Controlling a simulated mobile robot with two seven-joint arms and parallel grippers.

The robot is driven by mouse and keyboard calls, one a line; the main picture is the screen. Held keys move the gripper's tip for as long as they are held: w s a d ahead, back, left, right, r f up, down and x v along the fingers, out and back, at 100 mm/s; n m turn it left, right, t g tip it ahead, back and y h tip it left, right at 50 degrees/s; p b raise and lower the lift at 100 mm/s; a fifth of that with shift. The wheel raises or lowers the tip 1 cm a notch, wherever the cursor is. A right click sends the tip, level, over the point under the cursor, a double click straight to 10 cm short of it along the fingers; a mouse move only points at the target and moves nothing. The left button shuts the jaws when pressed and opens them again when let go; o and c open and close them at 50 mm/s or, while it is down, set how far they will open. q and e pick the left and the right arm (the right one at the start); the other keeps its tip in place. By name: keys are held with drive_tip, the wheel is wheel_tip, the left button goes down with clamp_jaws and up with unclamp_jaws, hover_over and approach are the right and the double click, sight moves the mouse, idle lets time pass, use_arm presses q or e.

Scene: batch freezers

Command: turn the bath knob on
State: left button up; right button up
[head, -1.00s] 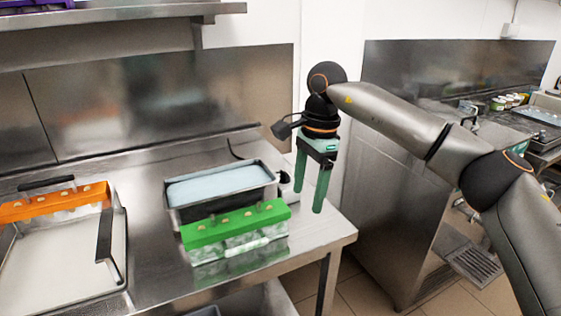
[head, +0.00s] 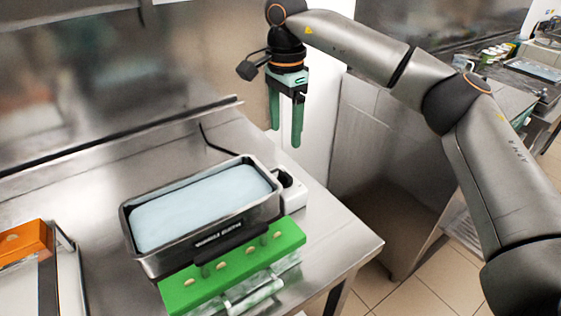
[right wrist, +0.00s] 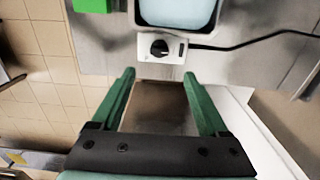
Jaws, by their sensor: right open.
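The bath (head: 205,205) is a steel tub of pale blue liquid on the steel table. Its white control box (head: 290,185) sticks out at the tub's right end, and in the head view the dark knob shows only in part. In the right wrist view the black round knob (right wrist: 160,48) sits on the white box face, ahead of and between my fingertips. My right gripper (head: 285,140) is open and empty, pointing down above and beyond the box, apart from it. It also shows in the right wrist view (right wrist: 160,82). My left gripper is not in view.
A green rack (head: 235,265) with several gold studs stands along the tub's front side. An orange rack (head: 25,240) and tray lie at the left. A black cord (head: 215,145) runs behind the tub. The table's right edge is close to the box.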

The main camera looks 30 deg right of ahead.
sight(285, 173)
wheel_tip(285, 173, down, 11)
drive_tip(key=shift+s+f+p, duration=0.1)
drive_tip(key=shift+p, duration=0.35)
drive_tip(key=shift+c, duration=0.2)
clamp_jaws()
